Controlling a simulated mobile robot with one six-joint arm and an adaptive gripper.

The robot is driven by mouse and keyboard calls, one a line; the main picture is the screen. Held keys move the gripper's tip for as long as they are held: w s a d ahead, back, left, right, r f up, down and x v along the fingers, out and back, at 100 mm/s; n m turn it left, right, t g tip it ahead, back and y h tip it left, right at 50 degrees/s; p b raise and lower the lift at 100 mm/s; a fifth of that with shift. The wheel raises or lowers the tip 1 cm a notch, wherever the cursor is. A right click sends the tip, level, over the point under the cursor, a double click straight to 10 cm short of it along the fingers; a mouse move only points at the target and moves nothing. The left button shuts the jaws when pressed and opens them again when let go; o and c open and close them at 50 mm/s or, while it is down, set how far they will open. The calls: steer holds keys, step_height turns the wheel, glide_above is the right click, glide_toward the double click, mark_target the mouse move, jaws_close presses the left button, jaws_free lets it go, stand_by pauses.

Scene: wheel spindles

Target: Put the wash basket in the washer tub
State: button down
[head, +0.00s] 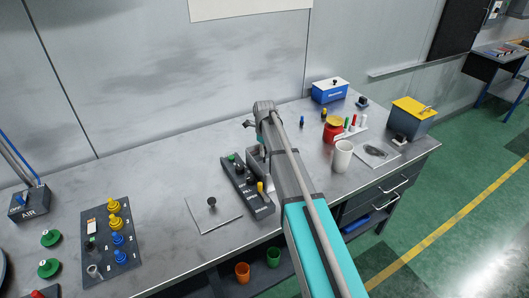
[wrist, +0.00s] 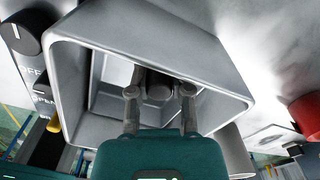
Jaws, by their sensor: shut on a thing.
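The washer tub (wrist: 75,100) is a grey, square, open metal box that fills the middle of the wrist view. In the head view it stands behind the knob panel, partly hidden by my arm. My gripper (wrist: 159,90) reaches over the tub's opening, its two fingers shut on a dark round part (wrist: 157,80) between them. This part appears to belong to the wash basket; the rest of the basket cannot be told apart clearly. How deep it sits, and whether it touches the tub walls, I cannot tell. In the head view my gripper is mostly hidden behind the arm.
The knob panel (head: 247,187) stands close against the tub's near side. A red jar (head: 333,131) and a white mug (head: 343,156) stand to the right. A blue box (head: 330,91) is at the back. A plate with a black knob (head: 212,204) lies to the left.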

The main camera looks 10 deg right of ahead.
steer(key=shift+f, duration=0.1)
steer(key=c, duration=0.5)
jaws_free()
steer(key=shift+c, duration=0.2)
steer(key=shift+r, duration=0.2)
step_height(320, 180, up, 12)
steer(key=p, duration=1.2)
steer(key=shift+f, duration=0.1)
steer(key=s+n, duration=2.7)
steer(key=s, duration=0.2)
